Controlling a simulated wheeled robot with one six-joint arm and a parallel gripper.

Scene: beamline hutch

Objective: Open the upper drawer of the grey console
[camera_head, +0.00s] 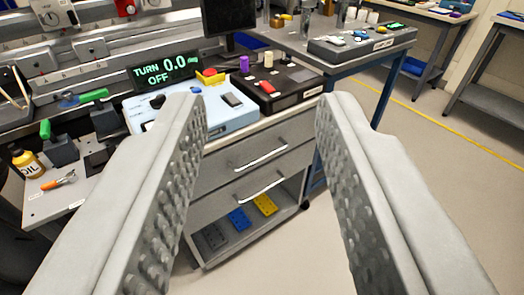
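The grey console (193,235) stands ahead, between my gripper's fingers in the picture. Its upper drawer (296,134) has a silver bar handle (261,158) and looks closed. A lower drawer (222,199) with its own bar handle (262,187) sits beneath it and also looks closed. My gripper (262,100) is open and empty, with its two ridged grey fingers wide apart. The fingers appear well short of the handles and touch nothing. The left finger hides part of the console's left side.
A light blue control box (228,121) and a black box (287,86) with coloured knobs sit on the console top. An open shelf below holds blue (239,219) and yellow plates. A workbench (288,39) stands behind right. The floor (455,170) at right is clear.

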